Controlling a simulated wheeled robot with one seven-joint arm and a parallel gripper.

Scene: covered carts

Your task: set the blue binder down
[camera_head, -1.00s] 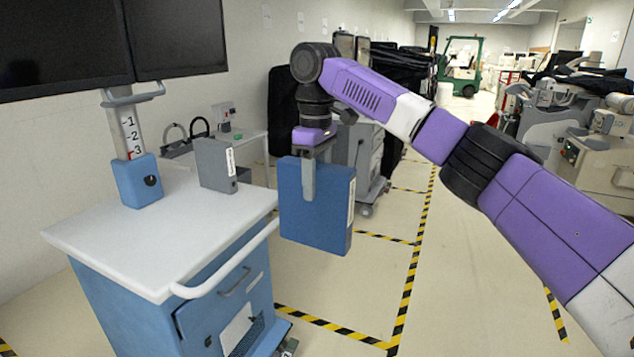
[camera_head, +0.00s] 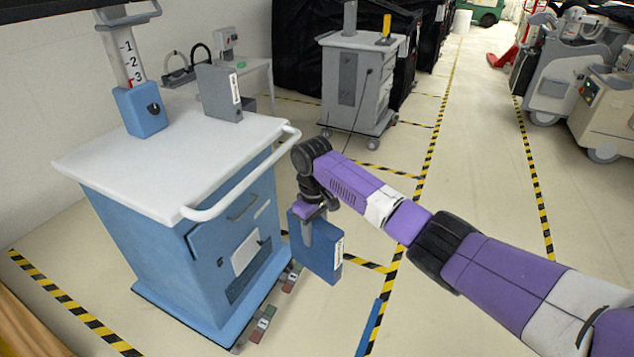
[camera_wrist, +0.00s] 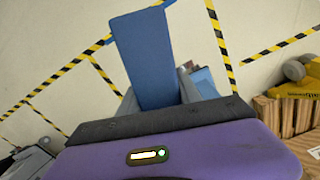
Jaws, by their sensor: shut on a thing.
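The blue binder (camera_head: 316,250) hangs upright below my gripper (camera_head: 320,228) in the head view, to the right of the blue cart and lower than its white top. My gripper is shut on its upper edge. In the wrist view the blue binder (camera_wrist: 148,58) extends out from between the fingers of my gripper (camera_wrist: 160,92). Floor shows around it in both views. Whether its lower edge touches anything cannot be told.
A blue cart (camera_head: 160,245) with a white top (camera_head: 165,150) and handle stands at left, holding a grey binder (camera_head: 217,92). A grey cart (camera_head: 345,90) stands behind. Striped tape marks the open floor. The wrist view shows a wooden pallet (camera_wrist: 285,115) at right.

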